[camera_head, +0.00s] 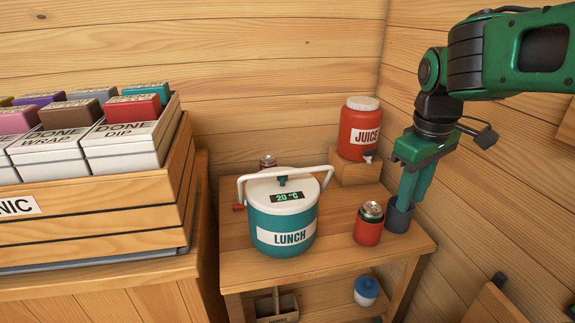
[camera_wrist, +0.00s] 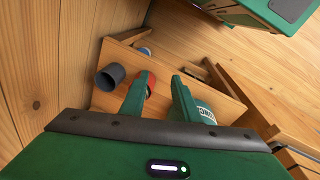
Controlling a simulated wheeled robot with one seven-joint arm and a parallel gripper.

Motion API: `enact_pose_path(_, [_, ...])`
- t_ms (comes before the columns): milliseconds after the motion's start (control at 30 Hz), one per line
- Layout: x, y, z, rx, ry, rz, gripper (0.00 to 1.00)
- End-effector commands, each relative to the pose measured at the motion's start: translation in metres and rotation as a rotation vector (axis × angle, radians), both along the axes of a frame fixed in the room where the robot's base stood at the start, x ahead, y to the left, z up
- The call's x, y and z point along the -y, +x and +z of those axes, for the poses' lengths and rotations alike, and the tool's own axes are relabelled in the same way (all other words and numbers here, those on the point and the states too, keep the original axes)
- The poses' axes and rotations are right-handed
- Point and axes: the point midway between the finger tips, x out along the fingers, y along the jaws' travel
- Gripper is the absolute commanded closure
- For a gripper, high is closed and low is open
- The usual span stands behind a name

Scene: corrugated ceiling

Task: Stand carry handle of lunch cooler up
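The lunch cooler (camera_head: 270,240) is a teal tub with a white lid, a "LUNCH" label and a "20 °C" display, on the small wooden table. Its white carry handle (camera_head: 262,174) arches over the lid's far side and looks tilted back, low beside the lid knob. My gripper (camera_head: 412,190) points down at the table's right, over or behind a dark cup and apart from the cooler. In the wrist view my gripper (camera_wrist: 160,77) has its fingers spread with nothing held. The cooler (camera_wrist: 205,112) shows partly behind the right finger; its handle is not clear there.
A red can (camera_head: 368,224) and the dark cup (camera_head: 399,216) stand right of the cooler. A red juice jug (camera_head: 358,130) sits on a block behind. Another can (camera_head: 267,161) is behind the cooler. A wooden crate (camera_head: 100,215) of boxes stands left. Wooden walls close the back and right.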

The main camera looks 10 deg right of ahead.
Motion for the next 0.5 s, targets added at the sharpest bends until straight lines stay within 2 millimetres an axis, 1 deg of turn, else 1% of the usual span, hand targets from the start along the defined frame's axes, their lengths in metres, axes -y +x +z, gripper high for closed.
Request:
enact_pose_path(33, [-0.023, 0.027, 0.016, 0.012, -0.024, 0.162, 0.71])
enact_pose_path(67, [-0.036, 0.04, 0.025, 0.02, -0.038, 0.259, 0.71])
enact_pose_path(100, [-0.056, 0.057, 0.036, 0.029, -0.056, 0.389, 0.71])
enact_pose_path(167, [-0.087, 0.079, 0.052, 0.044, -0.082, 0.578, 0.71])
enact_pose_path(200, [-0.108, 0.091, 0.062, 0.053, -0.099, 0.695, 0.71])
enact_pose_path(267, [-0.138, 0.106, 0.076, 0.068, -0.122, 0.854, 0.71])
enact_pose_path(300, [-0.156, 0.113, 0.084, 0.077, -0.135, 0.948, 0.71])
enact_pose_path(400, [-0.194, 0.125, 0.098, 0.096, -0.161, 1.129, 0.71])
enact_pose_path(500, [-0.215, 0.13, 0.106, 0.108, -0.176, 1.234, 0.71])
